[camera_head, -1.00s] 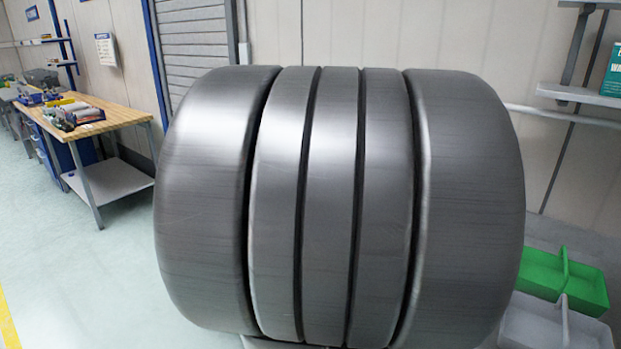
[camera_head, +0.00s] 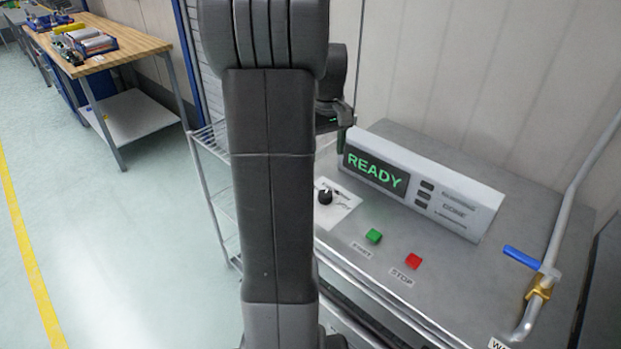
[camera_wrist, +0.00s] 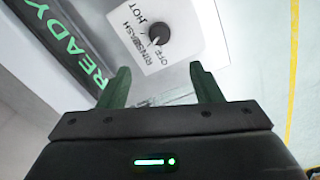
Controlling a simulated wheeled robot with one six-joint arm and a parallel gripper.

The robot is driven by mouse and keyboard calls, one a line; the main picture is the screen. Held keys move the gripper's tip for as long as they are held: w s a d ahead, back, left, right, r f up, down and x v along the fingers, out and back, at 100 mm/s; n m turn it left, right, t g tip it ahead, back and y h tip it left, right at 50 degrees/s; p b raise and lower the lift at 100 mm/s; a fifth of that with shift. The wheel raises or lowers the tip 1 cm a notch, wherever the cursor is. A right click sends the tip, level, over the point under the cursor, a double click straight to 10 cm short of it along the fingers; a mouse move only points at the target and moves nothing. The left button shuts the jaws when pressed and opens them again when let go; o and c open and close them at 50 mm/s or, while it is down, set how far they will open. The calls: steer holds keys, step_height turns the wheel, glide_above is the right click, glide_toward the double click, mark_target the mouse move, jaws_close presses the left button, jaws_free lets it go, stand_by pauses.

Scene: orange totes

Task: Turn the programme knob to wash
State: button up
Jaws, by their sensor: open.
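The programme knob (camera_head: 325,197) is a small black dial on a white label plate (camera_head: 345,211) at the left of the grey machine top. In the wrist view the knob (camera_wrist: 160,33) stands on its label (camera_wrist: 134,31), with OFF, HOT and partly overlapping words that look like RINSE and WASH. I cannot tell firmly which word its pointer faces. My gripper (camera_wrist: 160,77) is open and empty, its two green-tinted fingers apart from the knob. In the head view my gripper (camera_head: 342,128) is partly hidden behind my arm, above the display's left end.
A slanted panel shows READY on its display (camera_head: 375,171). A green START button (camera_head: 374,236) and a red STOP button (camera_head: 413,261) sit in front of it. A blue-handled valve (camera_head: 522,257) on a pipe stands at the right. A wire rack (camera_head: 205,170) adjoins at left.

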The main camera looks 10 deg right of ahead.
mark_target(325, 193)
steer(key=f, duration=0.6)
steer(key=f+p, duration=0.1)
steer(key=f, duration=0.6)
steer(key=shift+s+d+f, duration=0.1)
steer(key=shift+s+f, duration=0.1)
steer(key=c, duration=1)
steer(key=m+b, duration=0.1)
steer(key=m, duration=0.3)
steer(key=shift+m+b, duration=0.5)
steer(key=shift+m, duration=1.9)
